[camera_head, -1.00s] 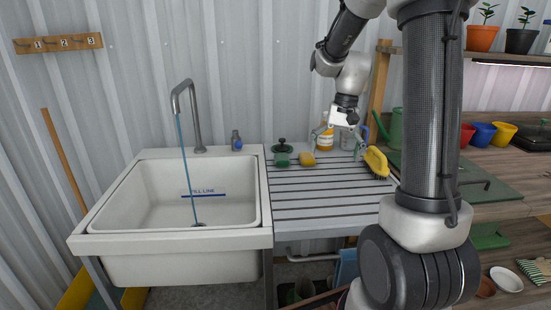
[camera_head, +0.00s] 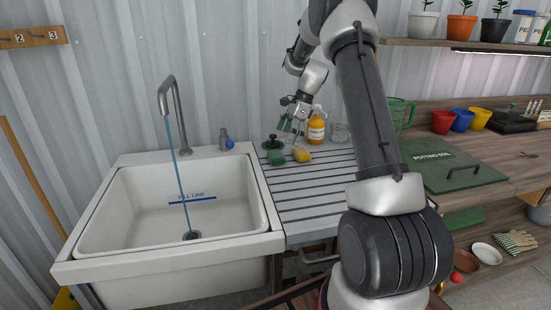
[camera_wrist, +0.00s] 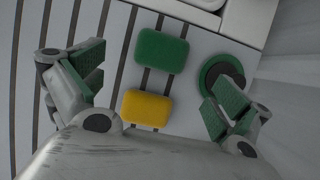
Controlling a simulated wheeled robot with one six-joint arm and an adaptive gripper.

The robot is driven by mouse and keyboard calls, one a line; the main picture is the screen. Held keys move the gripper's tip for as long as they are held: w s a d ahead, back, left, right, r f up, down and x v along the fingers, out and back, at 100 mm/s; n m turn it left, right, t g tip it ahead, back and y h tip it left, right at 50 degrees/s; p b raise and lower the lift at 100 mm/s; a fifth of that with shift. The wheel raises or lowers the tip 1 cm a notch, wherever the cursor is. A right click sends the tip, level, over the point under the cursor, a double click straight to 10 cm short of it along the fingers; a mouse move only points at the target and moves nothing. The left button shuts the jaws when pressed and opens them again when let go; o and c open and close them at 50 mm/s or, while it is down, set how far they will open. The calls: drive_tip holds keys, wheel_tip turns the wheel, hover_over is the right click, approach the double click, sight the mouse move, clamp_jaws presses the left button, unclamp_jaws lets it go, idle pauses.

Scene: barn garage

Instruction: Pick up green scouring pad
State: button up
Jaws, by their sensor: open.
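The green scouring pad (camera_wrist: 162,52) lies flat on the slatted drainboard in the wrist view, ahead of my open fingers and roughly between their lines. It also shows in the head view (camera_head: 276,158), just left of the yellow sponge. The yellow sponge (camera_wrist: 146,107) lies beside it, nearer to my gripper, with a small gap. My gripper (camera_wrist: 160,88) is open and empty above the drainboard. In the head view my gripper (camera_head: 292,127) hangs above and behind the pad, near the back wall.
A round dark-green object with a knob (camera_head: 272,142) sits close to the pad and my right finger in the wrist view. An orange bottle (camera_head: 316,128) and clear jar (camera_head: 340,132) stand right. The sink basin (camera_head: 120,210) lies left; the front drainboard (camera_head: 312,205) is clear.

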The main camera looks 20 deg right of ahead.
sight(277, 154)
drive_tip(key=x, duration=0.7)
drive_tip(key=shift+w+a, duration=0.2)
drive_tip(key=shift+a, duration=0.2)
drive_tip(key=c, duration=0.8)
